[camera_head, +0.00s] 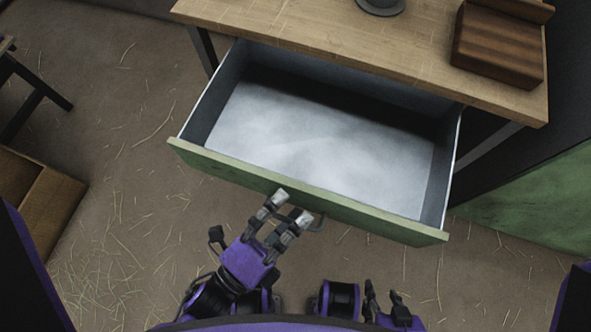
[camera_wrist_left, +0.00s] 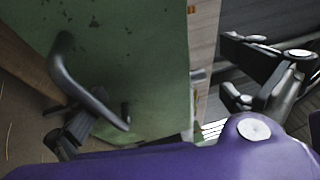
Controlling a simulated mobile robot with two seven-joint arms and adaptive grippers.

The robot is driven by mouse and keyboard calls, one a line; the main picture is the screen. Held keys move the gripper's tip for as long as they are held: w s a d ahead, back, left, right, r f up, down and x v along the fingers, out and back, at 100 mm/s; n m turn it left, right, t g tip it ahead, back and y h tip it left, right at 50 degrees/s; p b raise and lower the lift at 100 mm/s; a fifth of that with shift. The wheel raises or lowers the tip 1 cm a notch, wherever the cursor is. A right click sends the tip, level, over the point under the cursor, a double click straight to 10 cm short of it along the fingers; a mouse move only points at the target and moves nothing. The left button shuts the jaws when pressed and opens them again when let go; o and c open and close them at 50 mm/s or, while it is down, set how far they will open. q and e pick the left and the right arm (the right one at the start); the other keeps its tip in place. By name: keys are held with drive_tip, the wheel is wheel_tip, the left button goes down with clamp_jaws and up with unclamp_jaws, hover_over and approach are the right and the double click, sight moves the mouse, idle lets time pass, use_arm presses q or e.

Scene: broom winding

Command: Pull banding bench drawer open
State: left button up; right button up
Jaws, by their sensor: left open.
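The banding bench drawer (camera_head: 300,195) has a green front and is pulled well out from under the wooden bench top. Its pale inside looks empty. A dark bar handle (camera_head: 318,222) sits on the drawer front, and it shows large in the left wrist view (camera_wrist_left: 82,85). One fingertip overlaps the front's top edge; the other is close to the handle. Contact cannot be told. My right gripper (camera_head: 385,292) is low in the head view, away from the drawer; its opening is unclear.
The bench top (camera_head: 330,30) carries a brown wooden block (camera_head: 500,45) and a dark round object (camera_head: 381,5). A wooden box (camera_head: 45,205) stands at the left, and a green panel (camera_head: 540,200) at the right. Straw-strewn floor (camera_head: 110,130) is open left of the drawer.

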use_arm(q)
drive_tip(key=shift+t+h, duration=0.3)
drive_tip(key=r, duration=0.4)
drive_tip(key=shift+w+a+r, duration=0.1)
drive_tip(key=shift+w+a, duration=0.1)
drive_tip(key=shift+w, duration=0.15)
drive_tip(key=f, duration=0.2)
drive_tip(key=f+y, duration=0.1)
drive_tip(key=shift+s+a+f, duration=0.15)
drive_tip(key=shift+s+f, duration=0.15)
drive_tip(key=shift+c, duration=0.4)
drive_tip(key=shift+s+a, duration=0.1)
drive_tip(key=shift+s, duration=0.1)
drive_tip(key=shift+c, duration=0.6)
drive_tip(key=shift+s+a+f, duration=0.2)
drive_tip(key=shift+s+a, duration=0.1)
drive_tip(key=shift+s, duration=0.05)
drive_tip(key=shift+c, duration=0.4)
drive_tip(key=shift+v, duration=1.5)
drive_tip(key=shift+c, duration=0.6)
drive_tip(key=shift+b+v, duration=0.3)
drive_tip(key=shift+v, duration=0.55)
drive_tip(key=c, duration=0.9)
drive_tip(key=shift+f+v, duration=0.15)
drive_tip(key=shift+v, duration=0.7)
drive_tip(key=shift+f+v, duration=0.15)
drive_tip(key=shift+v, duration=0.7)
